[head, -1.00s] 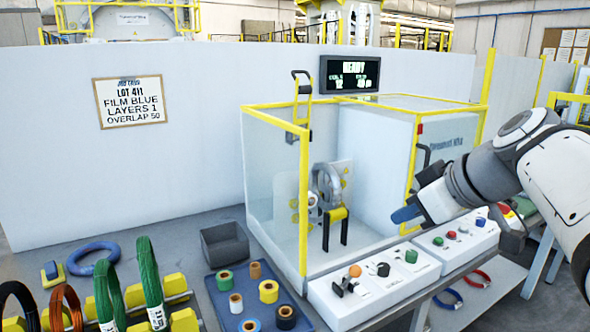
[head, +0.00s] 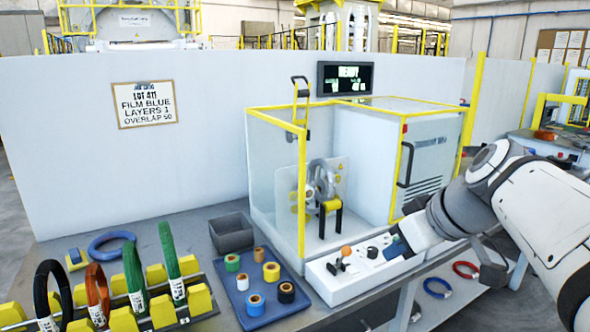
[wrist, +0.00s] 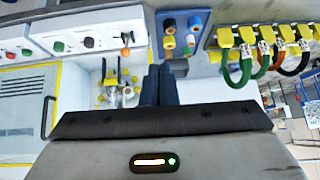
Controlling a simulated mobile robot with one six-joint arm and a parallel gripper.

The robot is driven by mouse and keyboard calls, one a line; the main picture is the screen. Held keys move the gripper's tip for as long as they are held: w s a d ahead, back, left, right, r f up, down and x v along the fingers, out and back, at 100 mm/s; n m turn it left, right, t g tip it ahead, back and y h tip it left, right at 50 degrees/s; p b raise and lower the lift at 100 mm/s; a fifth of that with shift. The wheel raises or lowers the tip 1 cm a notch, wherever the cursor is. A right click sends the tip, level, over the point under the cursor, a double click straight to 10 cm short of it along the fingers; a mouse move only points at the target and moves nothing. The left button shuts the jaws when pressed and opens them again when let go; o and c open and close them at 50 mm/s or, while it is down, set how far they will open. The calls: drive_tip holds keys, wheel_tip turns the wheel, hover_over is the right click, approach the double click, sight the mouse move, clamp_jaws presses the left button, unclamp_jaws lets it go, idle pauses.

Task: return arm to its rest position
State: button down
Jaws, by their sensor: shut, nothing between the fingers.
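My gripper (head: 398,246) hangs over the control panel in front of the wrapping machine in the head view. Its dark blue fingers are shut together and hold nothing. In the wrist view the gripper (wrist: 160,72) points toward the workbench with its fingers side by side. My white and grey arm comes in from the right of the head view.
The wrapping machine (head: 420,160) stands behind the control panel (head: 345,283). A blue tray (head: 290,312) with several film rolls, a grey bin (head: 231,233) and a rack (head: 205,283) of coils lie to the left. A blue ring (head: 112,243) lies on the bench.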

drive_tip(key=s+a+f+m+g+h+p, duration=0.1)
drive_tip(key=s+f+m+g+h+p, duration=0.2)
drive_tip(key=s+f+m+p, duration=0.3)
drive_tip(key=s+f+h+p, duration=0.1)
drive_tip(key=s+f+p, duration=0.1)
drive_tip(key=s, duration=0.1)
drive_tip(key=shift+s+a+f+g, duration=0.25)
drive_tip(key=shift+f+g, duration=0.05)
drive_tip(key=shift+f, duration=0.05)
idle(0.5)
